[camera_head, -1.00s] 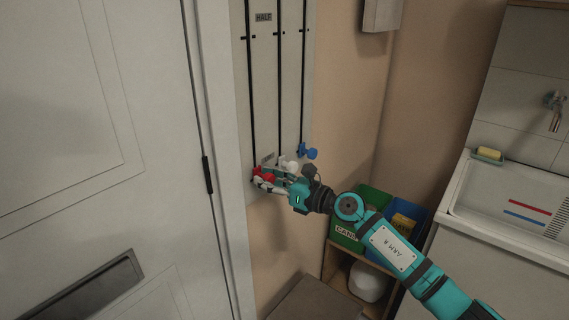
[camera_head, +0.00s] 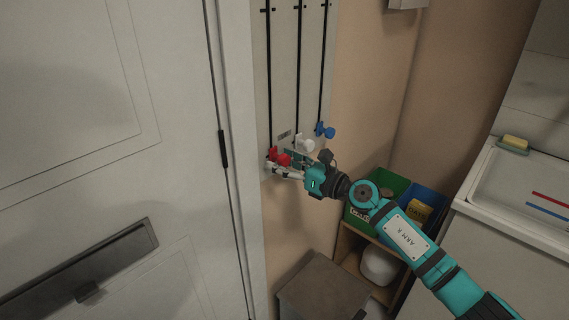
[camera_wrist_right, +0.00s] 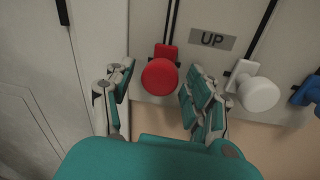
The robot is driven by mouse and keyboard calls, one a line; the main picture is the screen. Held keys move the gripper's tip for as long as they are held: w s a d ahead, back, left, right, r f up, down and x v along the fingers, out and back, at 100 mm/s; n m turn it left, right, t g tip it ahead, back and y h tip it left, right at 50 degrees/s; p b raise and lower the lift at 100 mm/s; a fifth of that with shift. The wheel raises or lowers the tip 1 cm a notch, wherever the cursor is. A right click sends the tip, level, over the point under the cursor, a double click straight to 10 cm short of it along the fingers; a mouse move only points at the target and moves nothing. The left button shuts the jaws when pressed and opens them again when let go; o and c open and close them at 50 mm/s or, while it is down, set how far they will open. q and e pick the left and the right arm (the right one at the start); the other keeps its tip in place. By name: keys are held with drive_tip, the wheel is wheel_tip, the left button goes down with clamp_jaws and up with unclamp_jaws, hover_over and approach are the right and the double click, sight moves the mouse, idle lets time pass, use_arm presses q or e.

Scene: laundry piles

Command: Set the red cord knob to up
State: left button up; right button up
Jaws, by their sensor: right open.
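The red cord knob (camera_head: 279,157) is at the low end of the leftmost black track on the wall board (camera_head: 284,85). In the right wrist view the red knob (camera_wrist_right: 160,76) is between the two spread fingers of my right gripper (camera_wrist_right: 161,70). A grey label reading UP (camera_wrist_right: 212,40) is just right of the red knob's track. In the head view my right gripper (camera_head: 281,166) is at the red knob, its fingers open around it. I cannot tell whether a finger touches it. My left gripper is not in view.
The white knob (camera_head: 304,143) and blue knob (camera_head: 325,130) hang close to the right of my right gripper. A door (camera_head: 100,130) is to the left. Green (camera_head: 361,214) and blue (camera_head: 425,208) bins, a sink (camera_head: 515,190) and a grey-brown box (camera_head: 322,290) are to the right and below.

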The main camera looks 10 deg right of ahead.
drive_tip(key=v, duration=1.2)
